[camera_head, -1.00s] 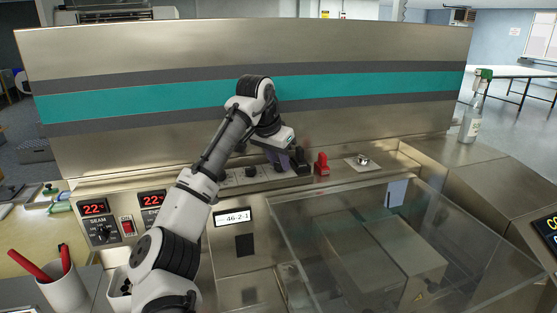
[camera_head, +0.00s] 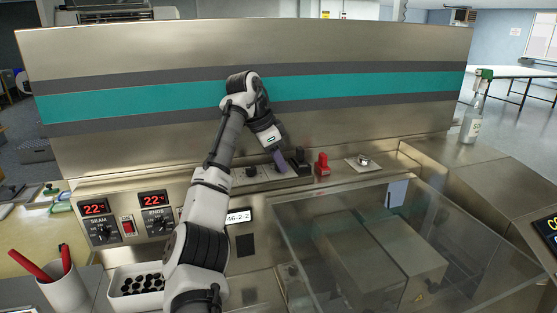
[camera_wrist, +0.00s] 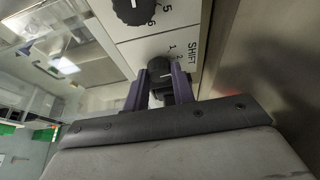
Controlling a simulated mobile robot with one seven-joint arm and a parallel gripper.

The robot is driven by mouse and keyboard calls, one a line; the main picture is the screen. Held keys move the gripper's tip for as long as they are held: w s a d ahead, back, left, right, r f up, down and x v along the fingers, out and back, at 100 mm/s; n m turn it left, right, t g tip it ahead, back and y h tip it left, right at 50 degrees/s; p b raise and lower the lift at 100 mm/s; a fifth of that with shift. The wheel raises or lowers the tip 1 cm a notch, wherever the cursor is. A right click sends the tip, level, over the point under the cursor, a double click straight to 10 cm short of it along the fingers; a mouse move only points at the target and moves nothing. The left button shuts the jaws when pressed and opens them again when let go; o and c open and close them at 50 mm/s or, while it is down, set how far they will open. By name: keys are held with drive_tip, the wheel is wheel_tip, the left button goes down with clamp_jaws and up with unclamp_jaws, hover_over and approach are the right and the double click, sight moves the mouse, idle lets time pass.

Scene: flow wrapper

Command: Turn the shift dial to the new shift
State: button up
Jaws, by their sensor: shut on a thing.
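The shift dial (camera_wrist: 158,66) is a small black knob on a white panel marked SHIFT, with the numbers 1 and 2 beside it in the wrist view. My gripper (camera_wrist: 161,80) has its two purple fingers on either side of the knob, shut on it. In the head view my gripper (camera_head: 279,161) reaches down to the control strip at the foot of the tall steel panel, and the fingers hide most of the dial there. The dial's pointer is hard to read. The white code display (camera_head: 238,217) reads about 46-2-2, its left end hidden by my arm.
A larger black numbered dial (camera_wrist: 134,8) sits close beside the shift dial. A black switch (camera_head: 299,158) and a red switch (camera_head: 322,165) stand just right of my gripper. A clear cover (camera_head: 350,235) lies in front, and a bottle (camera_head: 472,120) stands at far right.

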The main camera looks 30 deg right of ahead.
drive_tip(key=shift+m, duration=0.5)
drive_tip(key=o, duration=1)
drive_tip(key=v, duration=1.2)
drive_tip(key=shift+w, duration=0.2)
drive_tip(key=shift+f, duration=0.15)
